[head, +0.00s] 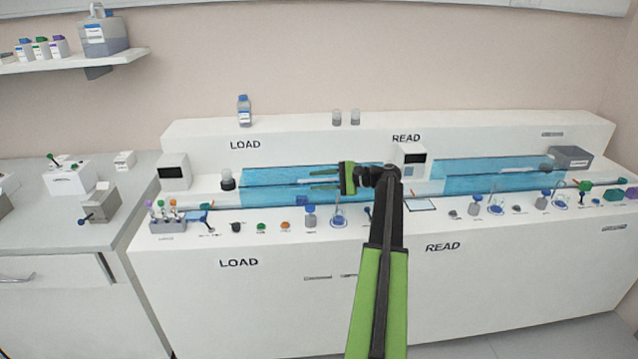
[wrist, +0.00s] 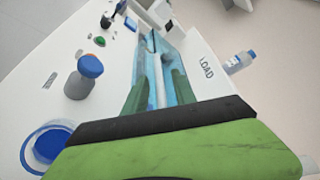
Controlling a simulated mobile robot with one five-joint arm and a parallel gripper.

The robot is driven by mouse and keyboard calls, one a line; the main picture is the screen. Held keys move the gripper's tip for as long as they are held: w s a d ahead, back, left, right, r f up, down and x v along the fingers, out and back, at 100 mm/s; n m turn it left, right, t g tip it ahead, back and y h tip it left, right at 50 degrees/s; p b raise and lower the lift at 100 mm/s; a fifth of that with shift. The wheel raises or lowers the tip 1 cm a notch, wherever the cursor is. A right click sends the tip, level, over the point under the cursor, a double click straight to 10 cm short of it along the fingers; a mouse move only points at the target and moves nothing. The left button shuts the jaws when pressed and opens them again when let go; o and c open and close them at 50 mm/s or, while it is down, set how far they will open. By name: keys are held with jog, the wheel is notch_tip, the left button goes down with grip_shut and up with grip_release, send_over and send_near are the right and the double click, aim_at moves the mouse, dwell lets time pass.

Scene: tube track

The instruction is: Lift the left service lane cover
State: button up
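The left service lane cover (head: 270,188) is a long clear blue panel over the lane behind the front LOAD label, and it looks closed. It also shows in the wrist view (wrist: 174,37), running away from me. My gripper (head: 312,180) reaches over the cover's right part with its green fingers pointing left. In the wrist view the fingers (wrist: 158,84) are apart, with blue panel visible between them. I cannot tell whether they touch the cover. The gripper body hides the cover's near end.
A white box with a dark screen (head: 412,160) stands just right of my gripper, and another (head: 173,171) stands at the left end. Caps, bottles and blue rings line the front ledge, including a blue-capped bottle (wrist: 86,76). A second blue cover (head: 490,175) lies right.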

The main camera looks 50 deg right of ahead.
grip_shut()
dwell(1.4)
